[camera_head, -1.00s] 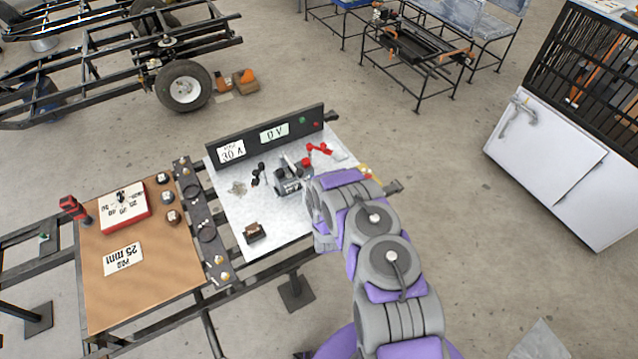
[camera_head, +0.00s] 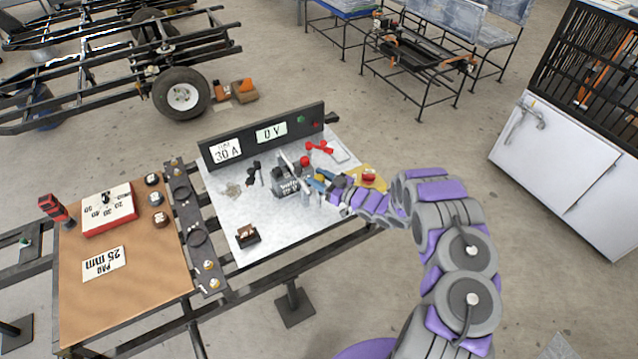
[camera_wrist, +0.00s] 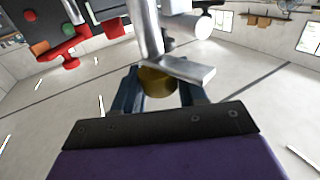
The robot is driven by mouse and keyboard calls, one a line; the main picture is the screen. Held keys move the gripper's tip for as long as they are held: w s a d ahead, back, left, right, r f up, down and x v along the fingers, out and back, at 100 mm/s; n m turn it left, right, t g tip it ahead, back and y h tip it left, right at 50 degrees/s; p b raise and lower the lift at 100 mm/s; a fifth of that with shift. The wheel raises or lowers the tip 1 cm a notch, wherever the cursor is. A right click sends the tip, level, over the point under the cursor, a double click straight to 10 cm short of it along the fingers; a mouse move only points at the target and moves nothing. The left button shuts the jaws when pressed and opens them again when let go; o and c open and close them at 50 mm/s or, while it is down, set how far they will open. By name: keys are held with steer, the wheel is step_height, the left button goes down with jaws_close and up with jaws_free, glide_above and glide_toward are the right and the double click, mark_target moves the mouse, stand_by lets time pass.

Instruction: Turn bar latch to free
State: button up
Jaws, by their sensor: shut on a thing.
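A grey clamp-like device (camera_head: 286,187) stands on the pale metal plate (camera_head: 228,210), right of its middle. My gripper (camera_head: 322,184) reaches in from the right, low beside the device. In the wrist view its two dark fingers (camera_wrist: 158,90) are shut on a brass-coloured stub (camera_wrist: 157,82). A flat silver bar (camera_wrist: 188,70) lies just above the stub, at the foot of a silver post (camera_wrist: 147,28). I take this bar for the latch; its exact link to the stub is partly hidden. In the head view my gripper and the device hide the contact.
A dark panel (camera_head: 262,135) reading 30 A and 0 V stands behind the plate. Red parts (camera_head: 318,147) lie near the panel, and a red button on a yellow base (camera_head: 369,177) is at right. A brown block (camera_head: 247,236) sits at the front left.

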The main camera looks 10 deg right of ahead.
steer(key=shift+d+n+g+y, duration=0.1)
steer(key=shift+n+g+y, duration=1.6)
steer(key=shift+g, duration=0.6)
steer(key=shift+w+r+n+g, duration=0.1)
steer(key=shift+r+n+g, duration=0.05)
steer(key=shift+n+g, duration=0.15)
steer(key=o, duration=1)
steer(key=shift+c, duration=0.2)
steer(key=p+v, duration=0.2)
steer(key=v, duration=1.5)
steer(key=shift+d+f+p, duration=0.25)
steer(key=shift+f+p, duration=0.1)
steer(key=shift+p, duration=0.05)
